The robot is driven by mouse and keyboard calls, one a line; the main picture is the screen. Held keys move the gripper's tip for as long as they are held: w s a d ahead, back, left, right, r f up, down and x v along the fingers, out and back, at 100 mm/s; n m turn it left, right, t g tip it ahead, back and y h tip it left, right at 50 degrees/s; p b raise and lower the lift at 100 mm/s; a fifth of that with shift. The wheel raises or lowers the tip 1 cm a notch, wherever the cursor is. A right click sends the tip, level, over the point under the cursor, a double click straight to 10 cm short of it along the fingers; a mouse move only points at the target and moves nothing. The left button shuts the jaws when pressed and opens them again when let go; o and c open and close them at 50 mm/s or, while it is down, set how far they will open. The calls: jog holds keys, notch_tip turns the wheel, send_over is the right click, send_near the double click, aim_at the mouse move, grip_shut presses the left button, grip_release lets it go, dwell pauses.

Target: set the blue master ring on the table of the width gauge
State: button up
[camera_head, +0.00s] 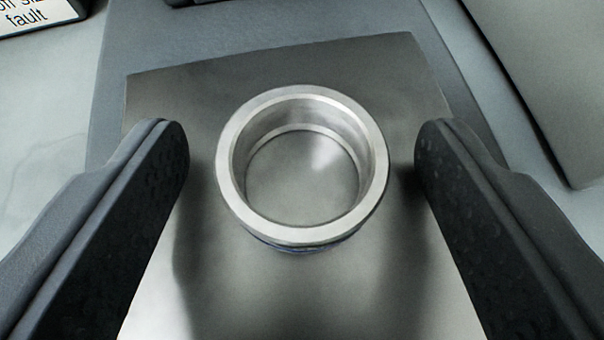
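A steel ring (232,166) with a thin blue band low on its outer side sits flat on a shiny metal plate (190,85), which looks like the gauge table. Only a sliver of the blue shows, under the near rim. My gripper (302,155) is open. One dark finger stands to the left of the ring and one to the right, with a clear gap on each side. Neither finger touches the ring. The plate's near end runs out of view at the bottom.
The plate lies on a larger dark grey base (300,25). A sign ending in the word "fault" (30,15) is at the top left. A grey panel or box (560,80) stands at the right. Pale surface shows at the left.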

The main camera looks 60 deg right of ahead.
jog(key=shift+r, duration=0.1)
jog(key=shift+a+r, duration=0.1)
jog(key=shift+a, duration=0.05)
jog(key=p+v, duration=0.1)
jog(key=v, duration=1)
jog(key=shift+s+a, duration=0.2)
jog(key=shift+a, duration=0.05)
jog(key=shift+r, duration=0.15)
jog(key=w+a+r+n+t+y, duration=0.25)
jog(key=a+r, duration=0.35)
jog(key=r, duration=0.3)
jog(key=w+a+r+n+t+y, duration=0.2)
jog(key=w+a+r+t, duration=0.15)
jog(key=a+r, duration=0.45)
jog(key=w+a+r+n+t+y, duration=0.25)
jog(key=w+a+r, duration=0.2)
jog(key=r, duration=0.55)
jog(key=s+a+r+n+y, duration=0.2)
jog(key=s+a+r, duration=0.1)
jog(key=a+r, duration=0.3)
jog(key=s+a+r+n+y, duration=0.1)
jog(key=s+a+r+y, duration=0.2)
jog(key=r, duration=0.5)
jog(key=s+r+n+h, duration=0.1)
jog(key=s+r+n, duration=0.1)
jog(key=s+r, duration=0.8)
jog(key=s+a+t, duration=0.1)
jog(key=s, duration=0.2)
jog(key=shift+r, duration=0.35)
